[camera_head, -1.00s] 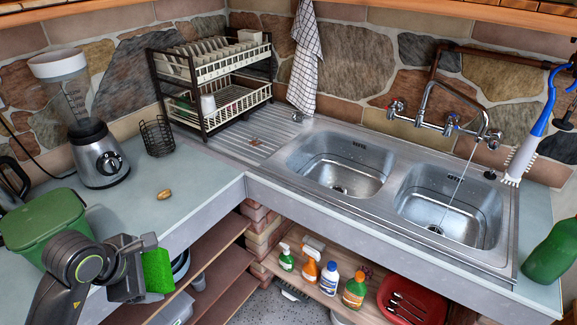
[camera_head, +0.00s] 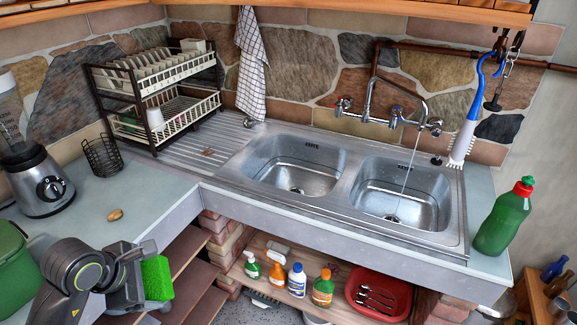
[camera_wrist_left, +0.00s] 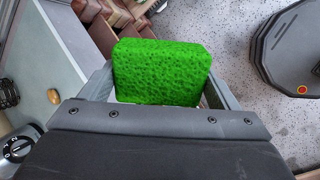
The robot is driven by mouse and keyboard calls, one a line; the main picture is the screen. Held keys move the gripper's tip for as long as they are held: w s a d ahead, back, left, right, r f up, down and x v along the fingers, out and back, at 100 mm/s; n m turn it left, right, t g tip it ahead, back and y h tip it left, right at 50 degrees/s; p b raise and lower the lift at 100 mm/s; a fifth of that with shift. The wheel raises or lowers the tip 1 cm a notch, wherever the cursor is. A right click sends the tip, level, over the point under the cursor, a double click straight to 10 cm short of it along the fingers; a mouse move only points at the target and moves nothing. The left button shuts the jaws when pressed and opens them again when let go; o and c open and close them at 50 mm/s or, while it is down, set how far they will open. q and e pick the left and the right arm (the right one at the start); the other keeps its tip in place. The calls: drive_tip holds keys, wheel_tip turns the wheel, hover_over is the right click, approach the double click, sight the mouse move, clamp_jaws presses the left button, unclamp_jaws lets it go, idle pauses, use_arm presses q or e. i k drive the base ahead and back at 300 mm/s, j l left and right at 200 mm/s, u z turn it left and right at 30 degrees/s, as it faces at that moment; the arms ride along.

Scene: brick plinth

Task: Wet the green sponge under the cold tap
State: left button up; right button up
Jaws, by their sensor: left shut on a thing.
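The green sponge (camera_head: 156,278) is held in my left gripper (camera_head: 148,277) at the lower left of the head view, in front of the counter's edge. The left wrist view shows the sponge (camera_wrist_left: 162,72) between the two fingers (camera_wrist_left: 158,88). The tap (camera_head: 387,105) stands behind the double sink, with red- and blue-marked handles. A thin stream of water (camera_head: 408,170) runs from its spout into the right basin (camera_head: 400,200). The sponge is well to the left of the stream. My right gripper is not in view.
The left basin (camera_head: 290,165) is empty. A dish rack (camera_head: 155,95), a blender (camera_head: 42,180) and a wire holder (camera_head: 102,157) stand on the left. A green bottle (camera_head: 503,220) stands right of the sink. A blue-and-white brush (camera_head: 466,130) hangs near the tap. Several bottles and a red tub (camera_head: 378,293) sit below.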

sight(395, 110)
drive_tip(key=i+l+z, duration=0.1)
drive_tip(key=z, duration=0.3)
drive_tip(key=i+l+z, duration=0.1)
drive_tip(key=z, duration=0.35)
drive_tip(key=i+l+z, duration=0.15)
drive_tip(key=z, duration=0.25)
drive_tip(key=i+l, duration=0.2)
drive_tip(key=i, duration=0.15)
drive_tip(key=i+l, duration=0.2)
drive_tip(key=i+z, duration=0.05)
drive_tip(key=i, duration=0.05)
